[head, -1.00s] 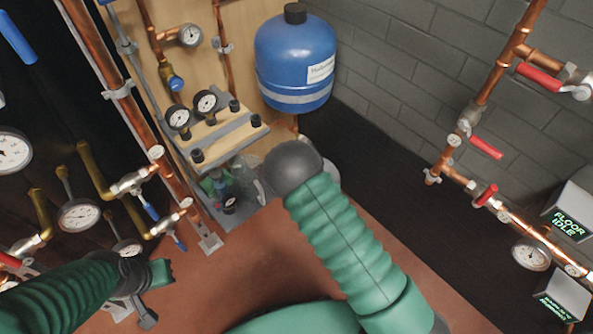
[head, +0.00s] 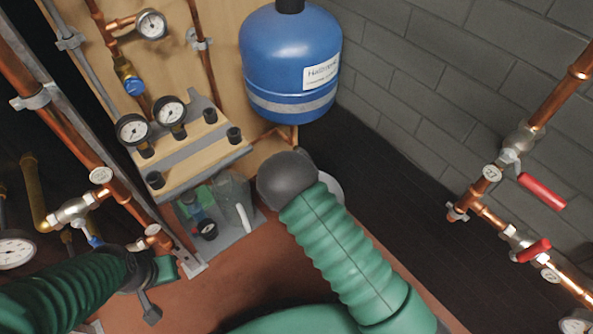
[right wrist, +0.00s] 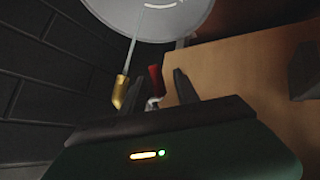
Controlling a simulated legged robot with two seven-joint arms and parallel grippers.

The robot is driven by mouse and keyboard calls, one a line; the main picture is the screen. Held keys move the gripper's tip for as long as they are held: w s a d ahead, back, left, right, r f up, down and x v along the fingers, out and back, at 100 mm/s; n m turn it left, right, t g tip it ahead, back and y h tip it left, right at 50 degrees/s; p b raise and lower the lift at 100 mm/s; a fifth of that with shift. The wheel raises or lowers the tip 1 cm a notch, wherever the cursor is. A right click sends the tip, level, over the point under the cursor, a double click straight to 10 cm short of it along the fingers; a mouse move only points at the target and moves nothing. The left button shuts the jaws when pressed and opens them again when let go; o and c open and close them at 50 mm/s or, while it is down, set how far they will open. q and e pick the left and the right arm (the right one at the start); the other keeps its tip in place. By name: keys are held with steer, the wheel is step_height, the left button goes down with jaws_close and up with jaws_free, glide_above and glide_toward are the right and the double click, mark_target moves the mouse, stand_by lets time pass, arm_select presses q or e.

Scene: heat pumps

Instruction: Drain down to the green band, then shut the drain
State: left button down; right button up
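A red drain handle (right wrist: 155,80) shows in the right wrist view beside a brass spout (right wrist: 120,92). A thin pale line, apparently running water, joins the spout to a round pale container (right wrist: 150,14). The container's rim shows behind my right arm in the head view (head: 332,190). My right gripper (right wrist: 158,88) has its fingers apart, one on each side of the handle; contact is unclear. In the head view my wrist hides it. My left gripper (head: 150,290) is low at the left, its fingers unclear. Two gauges (head: 133,129) (head: 169,113) stand on a wooden shelf; I see no green band.
A blue vessel (head: 290,65) hangs above my right wrist. Copper pipes with red levers (head: 541,191) run along the right wall. A clear jug (head: 232,200) stands under the shelf (head: 190,155). Pipes with valves (head: 75,212) are close to my left arm. Brown floor (head: 240,275) is open between my arms.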

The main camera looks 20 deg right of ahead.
steer(key=shift+r, duration=0.1)
steer(key=shift+c, duration=0.8)
jaws_close()
